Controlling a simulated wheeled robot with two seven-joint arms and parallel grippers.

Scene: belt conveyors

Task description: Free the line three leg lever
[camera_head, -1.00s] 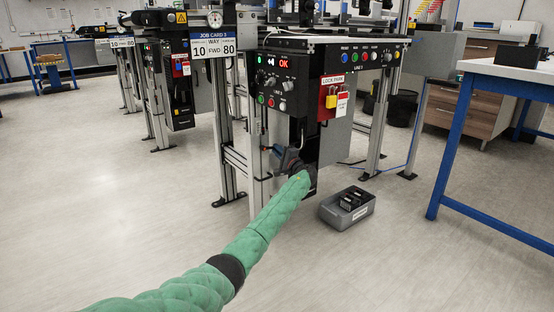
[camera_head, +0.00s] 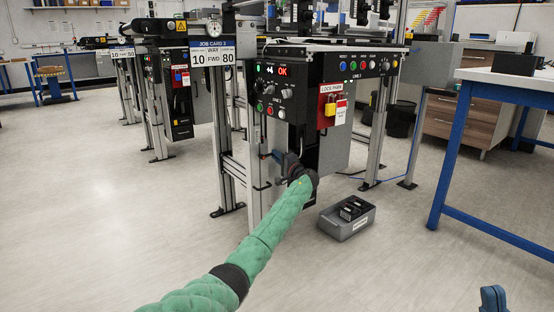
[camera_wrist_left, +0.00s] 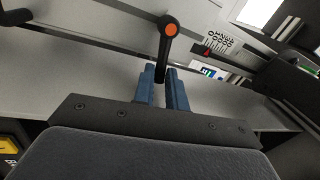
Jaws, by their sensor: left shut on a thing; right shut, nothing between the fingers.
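The leg lever (camera_wrist_left: 169,37) is black with an orange round cap and shows in the left wrist view beside a leg profile. Its lower end is between the blue fingers of my left gripper (camera_wrist_left: 164,88), which is shut on it. In the head view my left gripper (camera_head: 277,157) is at the front leg of the line three conveyor (camera_head: 272,90), below its control panel; the lever is hidden there. My right gripper (camera_head: 493,297) shows only its blue fingertips at the bottom right, shut and empty, over the floor.
A grey bin (camera_head: 347,225) with black items stands on the floor right of my left gripper. A red lock park board (camera_head: 330,106) hangs on the conveyor's side. A blue-legged table (camera_head: 450,158) stands at the right. The floor at left is clear.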

